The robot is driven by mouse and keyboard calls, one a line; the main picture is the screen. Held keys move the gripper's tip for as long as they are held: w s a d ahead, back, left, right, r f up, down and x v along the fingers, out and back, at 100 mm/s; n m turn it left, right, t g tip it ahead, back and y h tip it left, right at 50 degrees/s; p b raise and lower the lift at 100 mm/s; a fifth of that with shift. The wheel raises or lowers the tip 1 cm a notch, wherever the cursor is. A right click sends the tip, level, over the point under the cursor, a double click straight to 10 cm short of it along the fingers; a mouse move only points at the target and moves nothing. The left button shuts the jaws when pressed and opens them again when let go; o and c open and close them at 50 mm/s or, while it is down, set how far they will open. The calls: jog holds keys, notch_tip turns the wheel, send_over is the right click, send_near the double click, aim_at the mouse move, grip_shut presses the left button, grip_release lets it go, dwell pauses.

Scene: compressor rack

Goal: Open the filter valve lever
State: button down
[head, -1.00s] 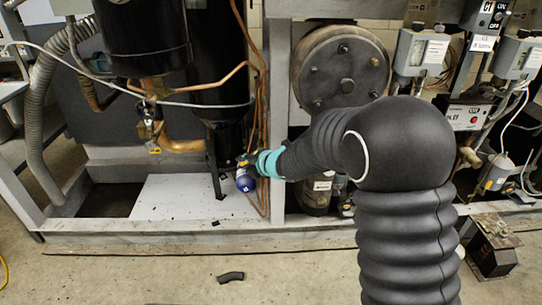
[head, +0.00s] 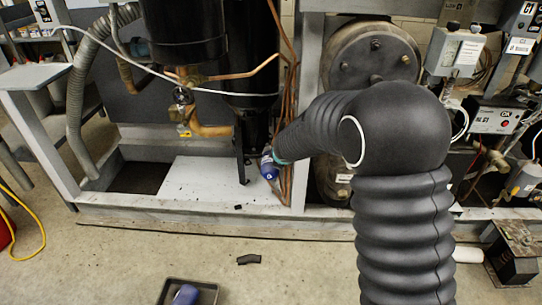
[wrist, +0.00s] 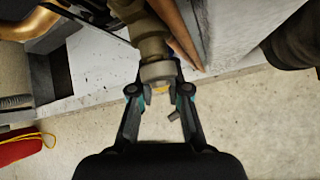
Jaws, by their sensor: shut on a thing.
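In the wrist view, my gripper (wrist: 160,92) has its two black fingers with teal tips closed around a small yellowish piece under a grey collar. This piece looks like the filter valve lever (wrist: 160,89), mostly hidden by the collar and fingertips. The brass valve body (wrist: 151,42) runs up from the collar. In the head view, my gripper's teal part (head: 279,158) shows at the foot of the black vertical tank (head: 250,65). The fingers and lever cannot be made out there. A blue body (head: 268,166) with a pale marking shows beside my gripper.
Copper pipes (head: 292,90) and a grey frame post (head: 307,110) stand close to my gripper. A dark pipe piece (head: 248,259) and a black tray (head: 212,293) holding a blue thing lie on the floor. The floor in front is otherwise mostly open.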

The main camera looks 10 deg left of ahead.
jog(key=shift+d+f, duration=0.15)
dwell(0.3)
jog(key=c, duration=1.1)
grip_release()
jog(key=v, duration=1.2)
